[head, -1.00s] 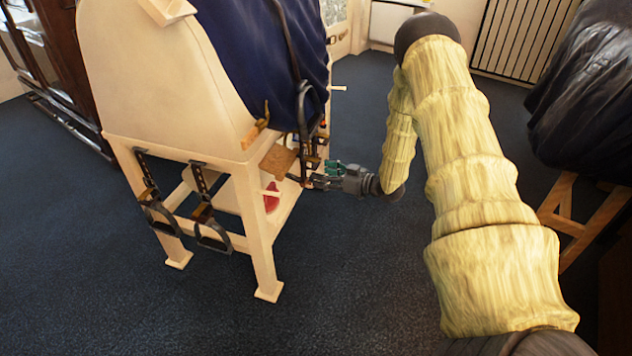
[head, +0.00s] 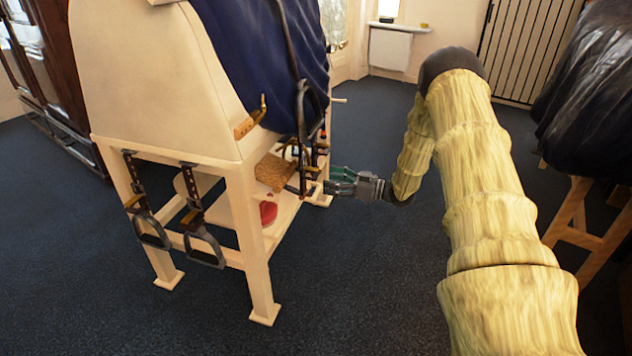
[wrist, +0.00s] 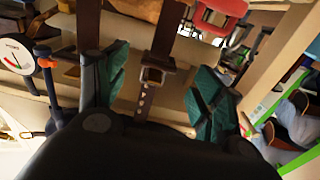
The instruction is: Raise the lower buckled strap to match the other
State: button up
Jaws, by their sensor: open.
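My gripper (head: 342,181) is open, with green-padded fingers, at the right side of the pale wooden stand in the head view. In the wrist view, a dark brown strap with a metal buckle (wrist: 153,76) and a row of holes runs between the open fingers (wrist: 155,95); neither pad visibly presses it. In the head view, dark straps (head: 302,130) hang beside the blue cover, close to the fingertips. Two more dark straps with stirrups, a left one (head: 150,226) and a right one (head: 203,240), hang at the stand's near end. I cannot tell which buckle is lower.
The stand (head: 250,240) has a shelf with a red item (head: 268,212) and a cork-coloured block (head: 274,172). A round dial (wrist: 15,56) is left in the wrist view; a pale post (wrist: 275,55) is right. A covered trestle (head: 585,225) stands right. The middle carpet is clear.

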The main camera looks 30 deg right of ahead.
aim_at(316, 174)
jog(key=shift+b+x, duration=0.9)
jog(key=shift+x, duration=2.1)
jog(key=shift+c, duration=0.2)
jog(key=c, duration=1.4)
notch_tip(316, 174, up, 3)
jog(key=p, duration=0.3)
jog(key=shift+r, duration=0.15)
jog(key=o, duration=1.4)
jog(key=shift+o, duration=0.2)
